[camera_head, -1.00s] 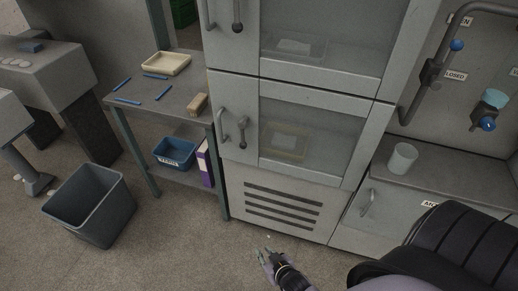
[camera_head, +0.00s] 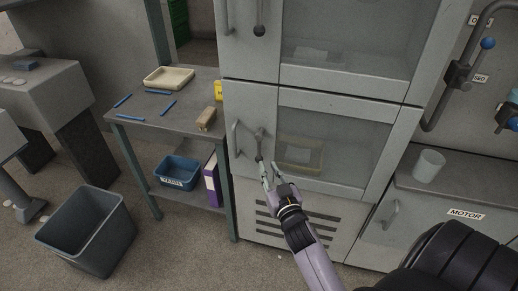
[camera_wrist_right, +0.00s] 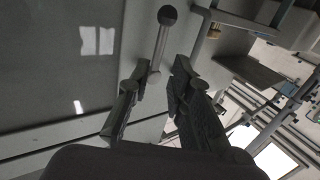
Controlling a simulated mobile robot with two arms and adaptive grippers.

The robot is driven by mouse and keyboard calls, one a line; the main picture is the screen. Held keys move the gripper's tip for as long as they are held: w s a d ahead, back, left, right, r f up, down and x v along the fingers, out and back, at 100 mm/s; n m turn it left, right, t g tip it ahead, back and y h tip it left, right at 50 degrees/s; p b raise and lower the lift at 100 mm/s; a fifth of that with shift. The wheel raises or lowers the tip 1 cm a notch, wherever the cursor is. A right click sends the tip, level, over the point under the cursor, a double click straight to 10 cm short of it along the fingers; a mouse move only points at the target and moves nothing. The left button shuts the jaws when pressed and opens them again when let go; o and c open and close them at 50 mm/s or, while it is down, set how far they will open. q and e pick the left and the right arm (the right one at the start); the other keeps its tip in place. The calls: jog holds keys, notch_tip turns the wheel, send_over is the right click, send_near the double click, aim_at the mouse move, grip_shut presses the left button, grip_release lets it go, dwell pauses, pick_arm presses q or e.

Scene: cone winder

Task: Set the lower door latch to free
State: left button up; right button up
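My right gripper (camera_head: 268,170) is just below the latch in the head view. In the right wrist view its two fingers (camera_wrist_right: 160,75) are apart with nothing held, and the rod's lower end appears near the gap. I cannot tell whether they touch. My left gripper is not in view.
An upper door with its own latch (camera_head: 259,30) is above. A side table (camera_head: 190,117) with a cream tray (camera_head: 169,78) and blue sticks stands left. A grey bin (camera_head: 85,232) is on the floor. A cup (camera_head: 428,166) stands on the right ledge.

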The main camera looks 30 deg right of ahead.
aim_at(260, 151)
jog(key=x, duration=1)
jog(key=shift+f, duration=0.1)
grip_shut()
dwell(0.3)
